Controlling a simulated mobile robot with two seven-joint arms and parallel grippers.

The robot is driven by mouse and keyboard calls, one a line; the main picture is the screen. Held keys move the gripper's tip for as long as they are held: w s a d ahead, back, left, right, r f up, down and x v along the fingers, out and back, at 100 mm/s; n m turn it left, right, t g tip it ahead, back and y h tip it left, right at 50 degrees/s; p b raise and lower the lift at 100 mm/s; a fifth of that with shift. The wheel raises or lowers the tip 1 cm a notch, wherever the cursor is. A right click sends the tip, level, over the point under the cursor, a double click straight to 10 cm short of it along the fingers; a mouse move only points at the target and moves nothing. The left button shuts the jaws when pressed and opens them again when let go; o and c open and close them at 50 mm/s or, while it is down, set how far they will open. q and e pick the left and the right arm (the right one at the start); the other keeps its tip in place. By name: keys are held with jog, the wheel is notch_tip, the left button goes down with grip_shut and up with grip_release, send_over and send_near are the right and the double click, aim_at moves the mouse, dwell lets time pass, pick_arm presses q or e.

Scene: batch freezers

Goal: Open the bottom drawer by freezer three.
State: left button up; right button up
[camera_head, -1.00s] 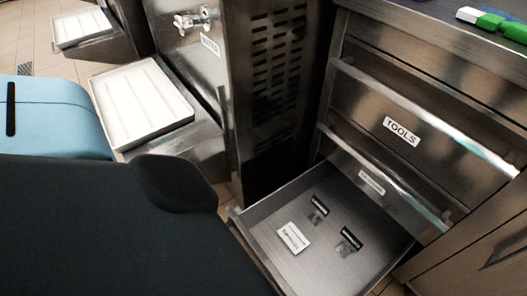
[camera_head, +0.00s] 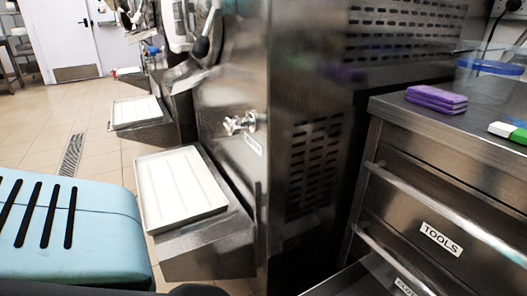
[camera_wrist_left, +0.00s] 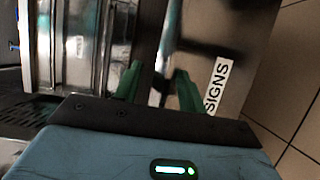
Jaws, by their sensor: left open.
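In the head view, the steel drawer cabinet (camera_head: 400,185) stands at the right, its TOOLS drawer (camera_head: 440,240) shut. A lower drawer (camera_head: 408,284) with a partly cut-off label is below it. Only a dark upper part of a pulled-out drawer (camera_head: 345,284) shows at the bottom edge; its inside is out of view. In the left wrist view, my left gripper (camera_wrist_left: 158,84) has its green fingers apart, near a metal front (camera_wrist_left: 245,55) labelled SIGNS. A bright bar-like strip lies between the fingers; I cannot tell whether they touch it. My right gripper is out of view.
A freezer (camera_head: 310,150) stands directly left of the cabinet, with a white tray (camera_head: 180,188) at its front. Another white tray (camera_head: 136,112) is farther back. Tiled floor (camera_head: 100,150) is open at the left.

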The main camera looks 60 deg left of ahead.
pick_arm(q)
jog(key=shift+s, duration=0.1)
jog(key=v, duration=0.7)
jog(key=shift+s+a, duration=0.15)
jog(key=shift+s, duration=0.15)
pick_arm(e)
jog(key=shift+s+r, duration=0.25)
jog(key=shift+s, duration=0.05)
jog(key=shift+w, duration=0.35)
